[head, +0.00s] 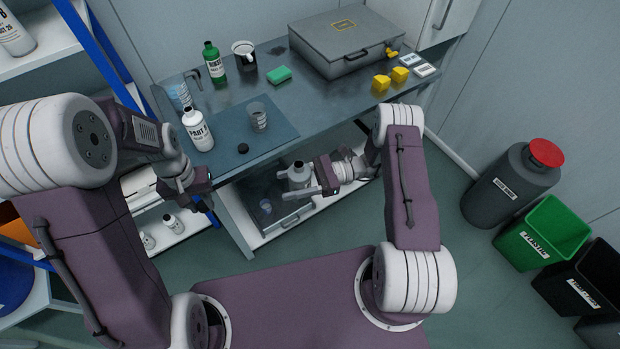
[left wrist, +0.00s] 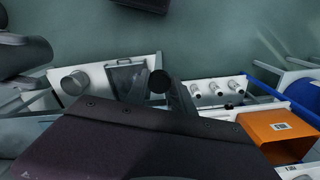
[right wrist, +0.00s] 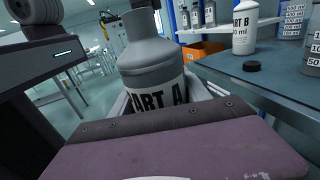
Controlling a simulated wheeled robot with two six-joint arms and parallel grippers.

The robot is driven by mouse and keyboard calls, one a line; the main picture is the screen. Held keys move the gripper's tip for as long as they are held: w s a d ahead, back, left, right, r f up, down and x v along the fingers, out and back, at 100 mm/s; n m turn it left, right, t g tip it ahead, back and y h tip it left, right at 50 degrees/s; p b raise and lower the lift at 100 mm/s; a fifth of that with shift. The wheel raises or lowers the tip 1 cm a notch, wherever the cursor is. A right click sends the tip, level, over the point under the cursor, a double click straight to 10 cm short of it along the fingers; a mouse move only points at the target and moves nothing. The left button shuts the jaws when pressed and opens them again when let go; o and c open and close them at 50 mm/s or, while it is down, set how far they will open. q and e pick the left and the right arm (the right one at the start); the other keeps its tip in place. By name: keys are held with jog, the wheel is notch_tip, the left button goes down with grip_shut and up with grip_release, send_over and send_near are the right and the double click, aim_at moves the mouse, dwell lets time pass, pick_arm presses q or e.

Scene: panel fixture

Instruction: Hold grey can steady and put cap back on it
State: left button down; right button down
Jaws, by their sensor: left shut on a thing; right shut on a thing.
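The grey can (head: 298,175), labelled PART A in the right wrist view (right wrist: 150,62), is held upright in front of the bench. My right gripper (head: 316,179) is shut around its body. The can's mouth is hard to make out. My left gripper (head: 203,188) is off to the left of the can, in front of the bench edge, clearly apart from it. It is shut on a small black round cap (left wrist: 160,82), seen in the left wrist view; the head view hides it.
On the bench stand a white PART B bottle (head: 197,130), a measuring cup (head: 258,117) and a loose black cap (head: 243,148). A dark tray (head: 284,217) sits below. Space between my grippers looks clear.

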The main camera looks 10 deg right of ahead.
dwell(0.4)
pick_arm(q)
jog(key=shift+s, duration=0.3)
jog(key=shift+n, duration=0.6)
jog(key=r, duration=0.1)
jog(key=w+r, duration=0.1)
jog(key=d+r, duration=0.1)
jog(key=r, duration=0.1)
jog(key=shift+w, duration=0.2)
jog(key=w+d+r+m, duration=0.1)
jog(key=w+d+r, duration=0.4)
jog(key=d, duration=0.4)
jog(key=s+d+r+m, duration=0.1)
jog(key=d+r, duration=0.1)
jog(key=d, duration=0.3)
jog(key=s+d+r+m, duration=0.1)
jog(key=d+m, duration=0.1)
jog(key=d, duration=0.3)
jog(key=s+d+r+m, duration=0.1)
jog(key=d+r, duration=0.1)
jog(key=d, duration=0.3)
jog(key=shift+s+d+r+m, duration=0.25)
jog(key=shift+d+r+m, duration=0.05)
jog(key=shift+f, duration=0.1)
